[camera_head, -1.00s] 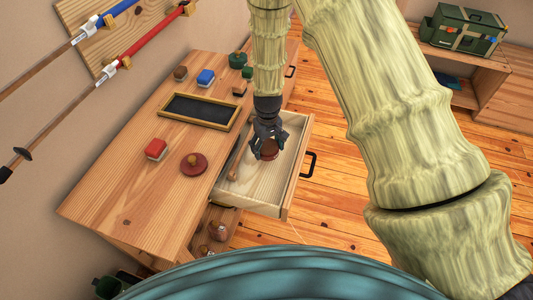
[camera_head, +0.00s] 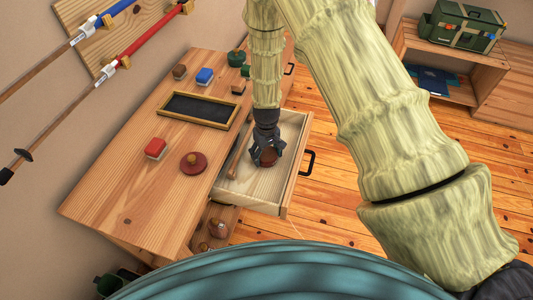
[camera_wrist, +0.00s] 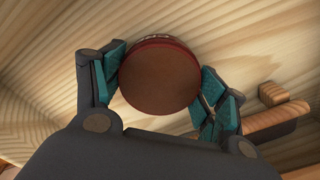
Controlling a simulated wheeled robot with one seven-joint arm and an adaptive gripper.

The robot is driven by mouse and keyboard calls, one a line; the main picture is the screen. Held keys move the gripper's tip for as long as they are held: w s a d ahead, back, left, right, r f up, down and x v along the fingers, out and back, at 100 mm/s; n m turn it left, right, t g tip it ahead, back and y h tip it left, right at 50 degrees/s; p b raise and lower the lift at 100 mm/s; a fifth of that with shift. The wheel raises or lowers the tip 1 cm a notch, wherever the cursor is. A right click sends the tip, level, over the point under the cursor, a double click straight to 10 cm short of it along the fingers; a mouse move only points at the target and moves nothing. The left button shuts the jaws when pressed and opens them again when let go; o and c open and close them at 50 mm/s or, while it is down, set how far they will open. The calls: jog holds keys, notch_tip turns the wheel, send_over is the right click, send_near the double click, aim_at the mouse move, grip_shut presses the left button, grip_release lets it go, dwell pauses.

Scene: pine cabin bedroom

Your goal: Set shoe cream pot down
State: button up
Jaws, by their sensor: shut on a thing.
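The shoe cream pot (camera_wrist: 158,80) is a round, reddish-brown tin with some lettering on its rim. My gripper (camera_head: 266,156) is shut on it, with teal finger pads on both sides of the pot in the wrist view. In the head view the pot (camera_head: 269,158) is inside the open drawer (camera_head: 262,189), low over its pale wood floor. I cannot tell whether its underside touches the floor.
A wooden-handled thing (camera_wrist: 275,112) lies in the drawer beside my gripper. The drawer's front part is bare. The tabletop (camera_head: 130,190) holds a black tray (camera_head: 198,108), a red-topped block (camera_head: 155,148), a dark red round thing (camera_head: 194,163) and a blue-topped block (camera_head: 204,76).

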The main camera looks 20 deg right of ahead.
aim_at(267, 153)
jog(key=shift+f, duration=0.1)
jog(key=o, duration=1.3)
jog(key=shift+o, duration=0.2)
notch_tip(267, 153, up, 12)
jog(key=b, duration=0.2)
jog(key=shift+r+b, duration=0.2)
jog(key=shift+b, duration=0.15)
